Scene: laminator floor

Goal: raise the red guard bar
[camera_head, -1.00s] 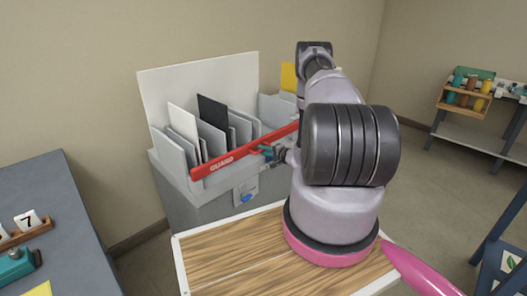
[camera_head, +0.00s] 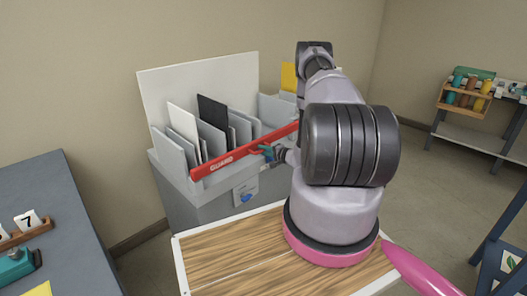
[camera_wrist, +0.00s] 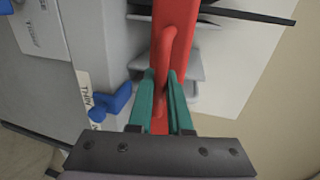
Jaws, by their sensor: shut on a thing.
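The red guard bar (camera_head: 222,163), marked "GUARD", lies across the front of the grey laminator (camera_head: 185,207), tilted up toward the right in the head view. In the wrist view the bar (camera_wrist: 178,28) runs up the middle, with a red handle (camera_wrist: 166,62) standing off it. My gripper (camera_wrist: 161,82) has its teal fingers on either side of this handle and is shut on it. In the head view my gripper (camera_head: 266,152) is at the bar's middle. My arm hides the bar's right end.
A blue knob (camera_wrist: 112,102) sits on the laminator's front, close to my fingers. Sheets, one of them black (camera_head: 212,115), stand in slots behind the bar. A dark table (camera_head: 62,220) is at left, and shelving (camera_head: 470,108) with bottles is at far right.

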